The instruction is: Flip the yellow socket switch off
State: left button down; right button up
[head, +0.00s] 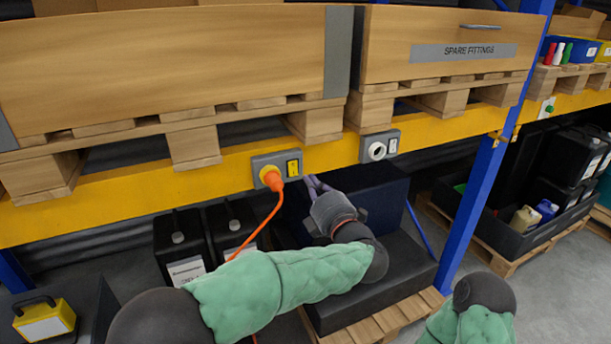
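The yellow socket (266,172) is a grey box on the yellow shelf beam, with an orange plug (272,180) in it. Its yellow rocker switch (293,168) sits on the right side of the box; which way it is tipped is too small to tell. My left gripper (311,184) is just right of and below the switch, with a small gap showing between them in the picture. Its fingers are small and partly hidden by its own body, so I cannot tell if they are apart. My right arm shows at the bottom right; its gripper is out of view.
An orange cable (262,226) hangs from the plug, passing behind my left arm. A second socket (379,147) with a white switch is to the right. Pallets with wooden crates (160,70) sit above the beam. Black canisters (180,245) and a dark block (400,270) stand below.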

pick_arm(q)
jog(key=shift+s+d+r, duration=0.1)
jog(key=shift+s+d, duration=0.2)
jog(key=shift+s, duration=0.3)
jog(key=shift+s+d+r, duration=0.1)
jog(key=shift+s+d, duration=0.15)
jog(key=shift+s, duration=0.3)
jog(key=shift+s+d+r, duration=0.1)
jog(key=shift+s+d, duration=0.2)
jog(key=shift+s, duration=0.3)
